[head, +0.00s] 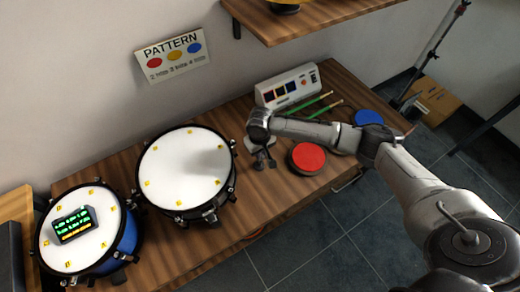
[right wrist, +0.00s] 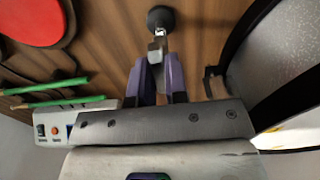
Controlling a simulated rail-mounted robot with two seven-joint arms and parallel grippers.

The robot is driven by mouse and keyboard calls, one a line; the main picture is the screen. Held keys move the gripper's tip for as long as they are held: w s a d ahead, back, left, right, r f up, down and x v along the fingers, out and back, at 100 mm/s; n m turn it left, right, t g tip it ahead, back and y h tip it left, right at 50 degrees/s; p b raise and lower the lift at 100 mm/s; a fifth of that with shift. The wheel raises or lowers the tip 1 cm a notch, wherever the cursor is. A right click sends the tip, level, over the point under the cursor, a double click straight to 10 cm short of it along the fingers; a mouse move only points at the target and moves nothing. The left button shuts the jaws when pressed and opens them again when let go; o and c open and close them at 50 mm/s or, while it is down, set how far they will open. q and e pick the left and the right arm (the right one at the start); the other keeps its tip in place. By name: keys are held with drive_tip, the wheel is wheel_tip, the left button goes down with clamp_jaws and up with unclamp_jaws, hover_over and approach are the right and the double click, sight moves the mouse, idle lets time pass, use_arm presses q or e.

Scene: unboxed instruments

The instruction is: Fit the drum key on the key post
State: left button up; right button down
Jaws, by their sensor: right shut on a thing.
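My right gripper (head: 264,161) is low over the table between the large drum and the red pad. In the right wrist view its two purple-grey fingers (right wrist: 160,70) are shut on the drum key (right wrist: 156,47), a small grey metal piece. The key post (right wrist: 160,18) has a dark round base and a small bright tip, and shows just beyond the key. The key's end appears close to the tip; I cannot tell whether they touch. In the head view the gripper hides the key and post. My left gripper is not in view.
The white drum (head: 185,168) stands close left of the gripper, its dark rim also at right in the wrist view. A red pad (head: 307,157) lies to the right. Green sticks (head: 318,103) and a white module (head: 287,85) are behind. A blue drum (head: 126,238) stands front left.

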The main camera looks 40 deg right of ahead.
drive_tip(key=shift+f, duration=0.35)
drive_tip(key=shift+f, duration=0.65)
idle(0.3)
drive_tip(key=shift+r+p, duration=0.1)
drive_tip(key=shift+p, duration=0.3)
drive_tip(key=shift+p, duration=0.35)
drive_tip(key=shift+r, duration=0.1)
drive_tip(key=c, duration=1.1)
unclamp_jaws()
drive_tip(key=shift+o, duration=0.2)
